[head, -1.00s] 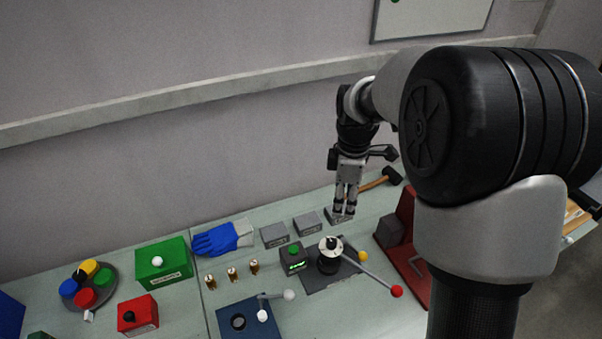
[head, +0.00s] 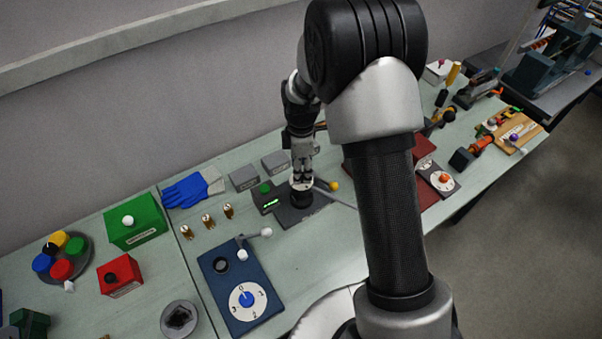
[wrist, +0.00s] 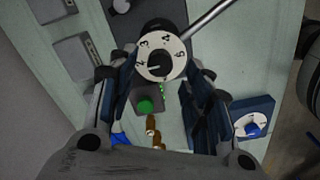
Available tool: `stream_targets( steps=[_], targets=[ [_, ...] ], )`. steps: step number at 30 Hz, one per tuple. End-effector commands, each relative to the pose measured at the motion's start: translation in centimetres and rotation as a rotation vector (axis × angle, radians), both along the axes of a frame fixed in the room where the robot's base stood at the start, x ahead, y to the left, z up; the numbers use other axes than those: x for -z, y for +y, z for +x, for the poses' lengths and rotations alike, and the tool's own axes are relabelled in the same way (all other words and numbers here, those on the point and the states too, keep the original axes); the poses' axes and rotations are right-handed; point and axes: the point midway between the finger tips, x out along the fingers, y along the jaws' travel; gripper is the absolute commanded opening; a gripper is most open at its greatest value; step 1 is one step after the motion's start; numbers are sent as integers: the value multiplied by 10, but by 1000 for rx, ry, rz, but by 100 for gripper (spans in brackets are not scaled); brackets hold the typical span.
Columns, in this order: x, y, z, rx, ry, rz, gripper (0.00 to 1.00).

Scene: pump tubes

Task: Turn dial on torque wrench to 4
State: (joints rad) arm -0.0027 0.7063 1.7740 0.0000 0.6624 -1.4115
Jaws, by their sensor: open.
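The torque wrench's round white dial (wrist: 162,48) shows in the wrist view, with black digits around a dark central knob (wrist: 159,65). I cannot tell surely which digit the knob points at. My gripper (wrist: 161,72) is open, with one finger on each side of the dial and visible room between. In the head view my gripper (head: 302,181) is right above the wrench's black body (head: 301,200) and hides most of the dial. A metal bar (wrist: 206,18) runs from the dial to the upper right. Whether the fingers touch the dial is unclear.
A dark box with a green button (head: 266,188) and lit display stands left of the wrench. Several brass pieces (head: 208,221) stand further left. A blue panel (head: 214,285) with another numbered dial (head: 246,301) lies in front. Grey blocks (head: 244,178) stand behind.

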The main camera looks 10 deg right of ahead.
Motion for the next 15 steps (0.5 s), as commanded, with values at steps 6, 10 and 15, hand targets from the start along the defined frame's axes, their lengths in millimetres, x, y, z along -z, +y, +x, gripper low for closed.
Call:
stream_targets(
  steps=[6,10,15],
  targets=[
    [23,0,0,0,-1,0,46],
    [26,0,0,0,-1,0,46],
    [26,0,0,0,-1,0,46]
  ],
)
